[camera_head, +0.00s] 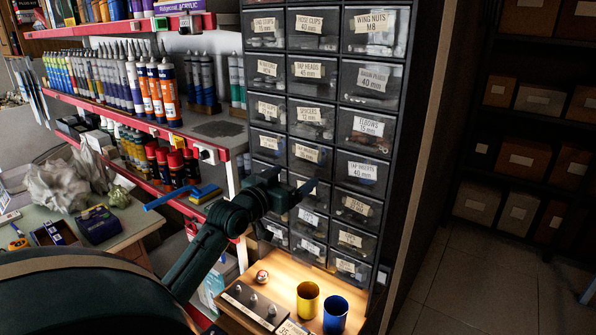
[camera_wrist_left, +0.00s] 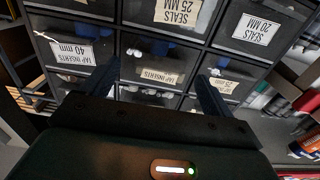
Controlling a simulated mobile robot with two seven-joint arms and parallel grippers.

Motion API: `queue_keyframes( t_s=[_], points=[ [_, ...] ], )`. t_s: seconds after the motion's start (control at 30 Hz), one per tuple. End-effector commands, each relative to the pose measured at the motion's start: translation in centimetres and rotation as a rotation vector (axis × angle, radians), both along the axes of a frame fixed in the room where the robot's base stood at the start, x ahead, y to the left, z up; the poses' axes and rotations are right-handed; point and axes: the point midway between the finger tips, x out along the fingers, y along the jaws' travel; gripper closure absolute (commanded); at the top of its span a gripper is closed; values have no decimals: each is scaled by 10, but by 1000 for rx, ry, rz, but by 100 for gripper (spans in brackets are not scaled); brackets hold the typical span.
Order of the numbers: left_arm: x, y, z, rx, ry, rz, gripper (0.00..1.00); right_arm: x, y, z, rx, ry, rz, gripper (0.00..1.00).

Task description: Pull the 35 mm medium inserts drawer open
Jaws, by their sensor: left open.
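The small-parts cabinet (camera_head: 319,101) stands in the middle of the head view, with columns of dark, clear-fronted drawers that look shut. A middle-column drawer (camera_head: 306,155) has an inserts label that is only partly legible. It lies beside the "Tap inserts 40 mm" drawer (camera_head: 362,172). My left gripper (camera_head: 294,180) is open and empty in front of the middle column. In the left wrist view, which is upside down, its fingers (camera_wrist_left: 158,76) stand either side of an inserts label (camera_wrist_left: 158,77). Its size is unreadable, and I cannot tell whether the fingers touch the drawer. My right gripper is out of view.
A wooden shelf (camera_head: 280,277) below the cabinet holds a yellow cup (camera_head: 308,301) and a blue cup (camera_head: 335,313). Red-edged shelves (camera_head: 113,106) with tubes stand at left. A cluttered bench (camera_head: 128,222) is lower left. The floor (camera_head: 475,285) at right is clear.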

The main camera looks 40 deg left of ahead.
Motion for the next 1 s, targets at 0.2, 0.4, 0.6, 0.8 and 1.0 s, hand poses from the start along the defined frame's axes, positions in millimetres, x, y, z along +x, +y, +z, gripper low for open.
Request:
queue_keyframes(
  t_s=[0.2, 0.4, 0.6, 0.8, 1.0],
  points=[
    [25, 3, 1, 0, -1, 0, 13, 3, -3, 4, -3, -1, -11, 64],
    [30, 3, 0, 1, 0, 0, 13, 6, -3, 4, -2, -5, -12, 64],
    [30, 3, 0, 1, 0, 0, 14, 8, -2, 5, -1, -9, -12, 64],
    [30, 3, 0, 1, 1, 0, 31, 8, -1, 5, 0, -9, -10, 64],
    [30, 3, 0, 1, 1, 0, 47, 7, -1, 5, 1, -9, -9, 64]
  ],
)
